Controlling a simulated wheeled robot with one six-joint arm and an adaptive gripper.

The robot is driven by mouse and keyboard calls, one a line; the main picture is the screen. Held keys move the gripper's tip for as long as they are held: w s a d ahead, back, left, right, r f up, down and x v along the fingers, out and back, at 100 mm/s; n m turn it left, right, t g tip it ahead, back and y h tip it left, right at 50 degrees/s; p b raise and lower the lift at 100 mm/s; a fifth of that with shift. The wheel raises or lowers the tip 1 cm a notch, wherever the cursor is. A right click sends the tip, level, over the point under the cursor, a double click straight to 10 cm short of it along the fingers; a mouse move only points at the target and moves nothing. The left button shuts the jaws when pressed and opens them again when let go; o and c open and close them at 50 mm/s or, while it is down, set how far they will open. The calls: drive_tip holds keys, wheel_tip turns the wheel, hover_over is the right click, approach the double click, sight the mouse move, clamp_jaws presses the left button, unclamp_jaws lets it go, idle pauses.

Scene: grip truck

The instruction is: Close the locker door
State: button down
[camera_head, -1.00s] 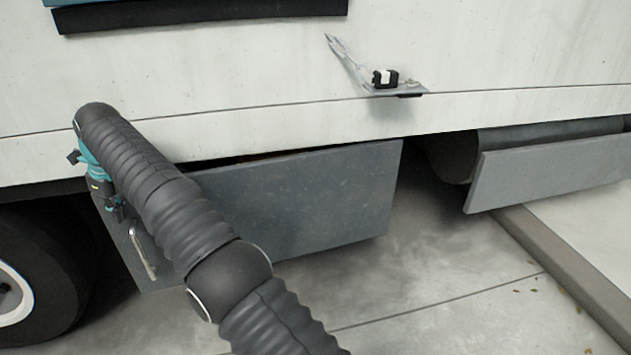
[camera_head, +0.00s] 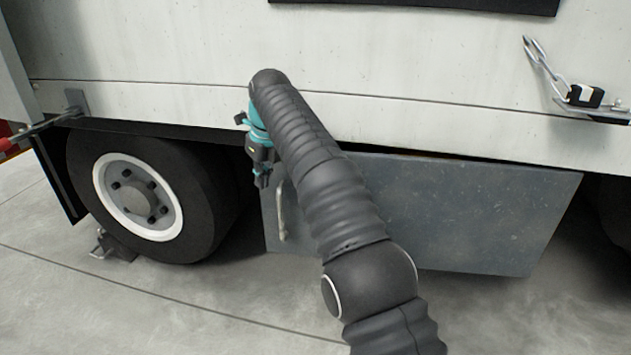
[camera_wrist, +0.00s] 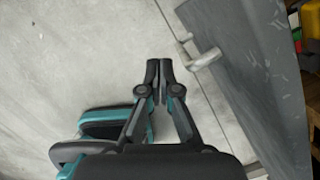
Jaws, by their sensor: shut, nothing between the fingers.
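The grey locker door (camera_head: 480,215) hangs low on the truck's side, behind my arm in the head view. Its metal handle (camera_head: 281,212) is near its left edge. In the wrist view the door (camera_wrist: 235,65) runs down the right side, with the handle (camera_wrist: 205,58) sticking out from it. Coloured things show past its far side, so the door stands ajar. My gripper (camera_head: 262,182) is left of the handle in the head view. In the wrist view its fingertips (camera_wrist: 158,72) are together and empty, left of the handle and apart from it.
A truck wheel (camera_head: 145,200) stands to the left of the door, with a chock (camera_head: 112,245) on the floor by it. A latch with a chain (camera_head: 580,98) is on the truck's side at upper right. Bare concrete floor (camera_head: 190,310) lies in front.

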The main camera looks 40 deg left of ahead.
drive_tip(key=s+r+n+p, duration=0.1)
drive_tip(key=s+r+p, duration=0.3)
drive_tip(key=s+r, duration=0.6)
drive_tip(key=s+a+f+g+y+b, duration=0.15)
drive_tip(key=s+a+f+y, duration=0.3)
drive_tip(key=s, duration=0.45)
drive_tip(key=s+a+f+g+y+b, duration=0.1)
drive_tip(key=s+a+f+y+b, duration=0.15)
drive_tip(key=s+a, duration=0.5)
drive_tip(key=w+d+f+m+t+y, duration=0.3)
drive_tip(key=w+d+f+m+t, duration=0.2)
drive_tip(key=w+m+t, duration=0.25)
drive_tip(key=w+d+r+m+t+h, duration=0.3)
drive_tip(key=w+d+m+t+h, duration=0.15)
drive_tip(key=w+d+t, duration=0.6)
drive_tip(key=p+x, duration=0.2)
drive_tip(key=x, duration=1.1)
drive_tip(key=shift+w+a+y, duration=0.15)
drive_tip(key=shift+a+y, duration=0.05)
drive_tip(key=shift+y, duration=0.15)
